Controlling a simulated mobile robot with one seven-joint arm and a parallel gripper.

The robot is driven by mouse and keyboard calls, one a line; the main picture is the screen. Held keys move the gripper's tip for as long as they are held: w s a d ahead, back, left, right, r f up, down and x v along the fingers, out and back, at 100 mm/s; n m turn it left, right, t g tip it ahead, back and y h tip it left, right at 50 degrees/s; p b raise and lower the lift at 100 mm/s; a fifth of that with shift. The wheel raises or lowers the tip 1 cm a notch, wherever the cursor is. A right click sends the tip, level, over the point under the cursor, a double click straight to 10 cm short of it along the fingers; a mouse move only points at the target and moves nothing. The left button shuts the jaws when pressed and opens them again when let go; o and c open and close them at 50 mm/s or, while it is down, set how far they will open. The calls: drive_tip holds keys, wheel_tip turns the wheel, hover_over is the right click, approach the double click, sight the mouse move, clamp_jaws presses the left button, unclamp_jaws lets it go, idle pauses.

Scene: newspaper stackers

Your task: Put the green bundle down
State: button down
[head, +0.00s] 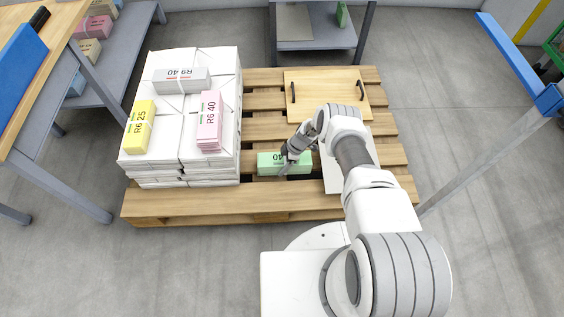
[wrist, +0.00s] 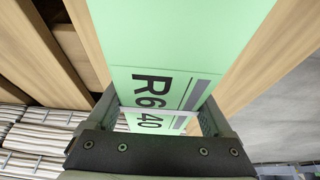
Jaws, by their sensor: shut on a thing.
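The green bundle (head: 270,164) is at the front middle of the wooden pallet (head: 165,206), to the right of the stacked white bundles. My gripper (head: 289,160) is shut on the green bundle, near its middle in the head view. In the wrist view the green bundle (wrist: 190,35) fills the space between my fingers, with "R6 40" printed on its label. Pallet slats (wrist: 35,60) show behind it. I cannot tell whether the bundle touches the slats or is slightly above them.
White wrapped stacks (head: 215,65) carry a yellow bundle (head: 139,126), a pink bundle (head: 209,120) and a grey bundle (head: 181,80). A wooden board with black handles (head: 325,92) lies at the back right of the pallet. A white panel (head: 335,174) lies right of the green bundle.

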drive_tip(key=shift+w, duration=0.1)
unclamp_jaws()
